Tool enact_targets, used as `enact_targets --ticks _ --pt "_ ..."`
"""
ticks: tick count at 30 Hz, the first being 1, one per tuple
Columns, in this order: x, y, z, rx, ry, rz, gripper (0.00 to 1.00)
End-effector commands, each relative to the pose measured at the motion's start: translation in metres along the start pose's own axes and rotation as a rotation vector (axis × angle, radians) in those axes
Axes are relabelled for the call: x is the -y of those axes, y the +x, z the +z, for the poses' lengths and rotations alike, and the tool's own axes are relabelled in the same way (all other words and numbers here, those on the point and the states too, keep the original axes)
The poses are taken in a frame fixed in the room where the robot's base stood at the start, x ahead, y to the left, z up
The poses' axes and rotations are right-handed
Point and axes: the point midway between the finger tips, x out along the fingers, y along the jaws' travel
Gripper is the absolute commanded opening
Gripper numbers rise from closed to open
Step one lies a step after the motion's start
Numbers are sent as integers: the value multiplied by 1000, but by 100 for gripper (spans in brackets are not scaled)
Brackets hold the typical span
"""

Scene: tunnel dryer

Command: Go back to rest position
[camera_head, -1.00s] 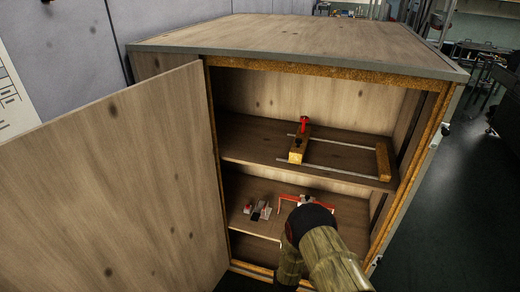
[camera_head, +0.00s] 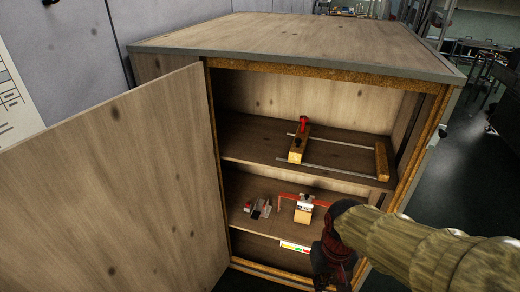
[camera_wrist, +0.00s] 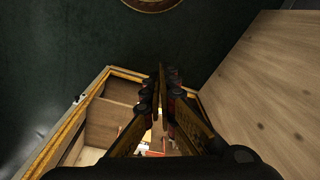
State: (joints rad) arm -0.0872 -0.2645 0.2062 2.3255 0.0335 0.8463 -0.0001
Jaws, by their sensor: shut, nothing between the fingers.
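My gripper (camera_head: 330,270) is outside the open front of the wooden cabinet (camera_head: 290,38), near its lower right, with my arm reaching in from the right. In the wrist view the two fingers (camera_wrist: 162,78) are together and hold nothing. That view shows the cabinet's frame (camera_wrist: 52,137) to the left of the fingers and the open door (camera_wrist: 270,85) to the right.
The open door (camera_head: 110,180) stands out at the left. A wooden clamp with metal rods (camera_head: 298,146) lies on the upper shelf. The lower shelf holds a red clamp (camera_head: 290,196), a wooden block (camera_head: 302,216) and small metal items (camera_head: 262,208). Dark floor (camera_head: 460,180) is open at the right.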

Motion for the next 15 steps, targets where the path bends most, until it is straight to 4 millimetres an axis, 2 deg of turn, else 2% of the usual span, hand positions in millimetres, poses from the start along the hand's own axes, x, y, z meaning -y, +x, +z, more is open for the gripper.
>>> enact_targets --ticks 1,6,15 --pt "-4 -20 12 -31 1 6 0" --pt "-15 -70 37 -162 11 24 0" --pt "-24 -148 49 -424 43 38 0"
